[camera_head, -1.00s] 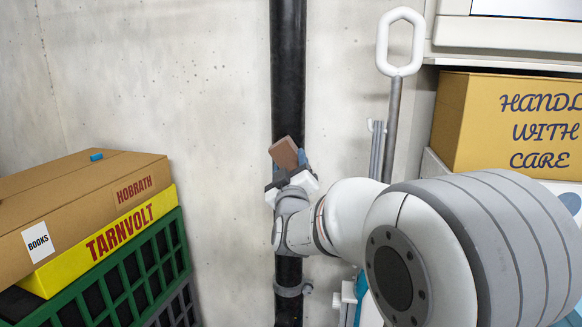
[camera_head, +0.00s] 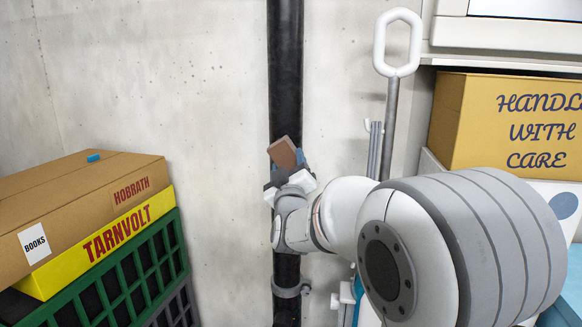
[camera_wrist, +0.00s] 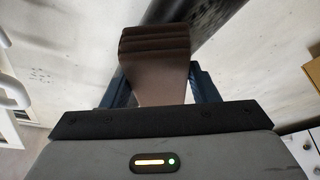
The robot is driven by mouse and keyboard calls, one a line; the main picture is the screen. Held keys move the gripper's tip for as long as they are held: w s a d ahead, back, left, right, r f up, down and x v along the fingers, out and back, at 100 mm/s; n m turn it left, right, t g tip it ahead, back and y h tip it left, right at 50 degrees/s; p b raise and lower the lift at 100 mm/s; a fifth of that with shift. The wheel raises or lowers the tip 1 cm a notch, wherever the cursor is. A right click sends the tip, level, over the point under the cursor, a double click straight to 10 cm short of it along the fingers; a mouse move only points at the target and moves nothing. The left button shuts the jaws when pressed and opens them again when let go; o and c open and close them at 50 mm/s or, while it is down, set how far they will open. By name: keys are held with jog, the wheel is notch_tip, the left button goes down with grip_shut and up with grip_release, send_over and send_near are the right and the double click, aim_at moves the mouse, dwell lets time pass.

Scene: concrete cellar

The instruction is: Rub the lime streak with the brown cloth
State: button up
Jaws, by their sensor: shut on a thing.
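The brown cloth (camera_head: 283,152) is a folded piece standing out from my gripper (camera_head: 288,168), in front of the black pipe on the wall. In the wrist view the cloth (camera_wrist: 156,65) shows its layered folds at the far end, held between the two blue fingers of my gripper (camera_wrist: 160,85). The gripper is shut on it. The black pipe (camera_head: 285,75) also passes behind the cloth in the wrist view (camera_wrist: 205,20). A faint paler, speckled patch shows on the pipe there, but I cannot tell whether it is the lime streak. Contact between cloth and pipe is unclear.
A cardboard box (camera_head: 85,190) lies on a yellow box (camera_head: 105,240) over a green crate (camera_head: 120,285) at the left. A pole with a white loop handle (camera_head: 398,45) stands right of the pipe. A large carton (camera_head: 500,125) sits on the right. Bare wall lies left of the pipe.

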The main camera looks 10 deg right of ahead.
aim_at(273, 162)
jog(key=shift+w+d, duration=0.35)
jog(key=shift+w, duration=0.4)
jog(key=shift+w+a+b, duration=0.2)
jog(key=shift+a, duration=0.45)
jog(key=shift+w+a+b, duration=0.25)
jog(key=shift+a, duration=0.35)
jog(key=shift+w+a+b, duration=0.2)
jog(key=shift+a, duration=0.45)
jog(key=shift+s+d+f+b, duration=0.2)
jog(key=shift+d+f+b, duration=0.15)
jog(key=shift+d+b, duration=0.35)
jog(key=shift+s+d+f+b, duration=0.3)
jog(key=shift+d+b, duration=0.3)
jog(key=shift+b, duration=0.2)
jog(key=shift+s+d+f+b, duration=0.15)
jog(key=shift+d+f+b, duration=0.2)
jog(key=shift+d+b, duration=0.35)
jog(key=shift+a+f+b, duration=0.15)
jog(key=shift+f+b, duration=0.9)
jog(key=shift+b, duration=0.15)
jog(key=shift+w+a+r, duration=0.1)
jog(key=shift+w+a, duration=0.15)
jog(key=shift+a, duration=0.35)
jog(key=shift+w+a, duration=0.3)
jog(key=shift+a, duration=0.3)
jog(key=shift+w+a+r, duration=0.1)
jog(key=shift+w+a, duration=0.15)
jog(key=shift+a, duration=0.35)
jog(key=shift+f, duration=0.1)
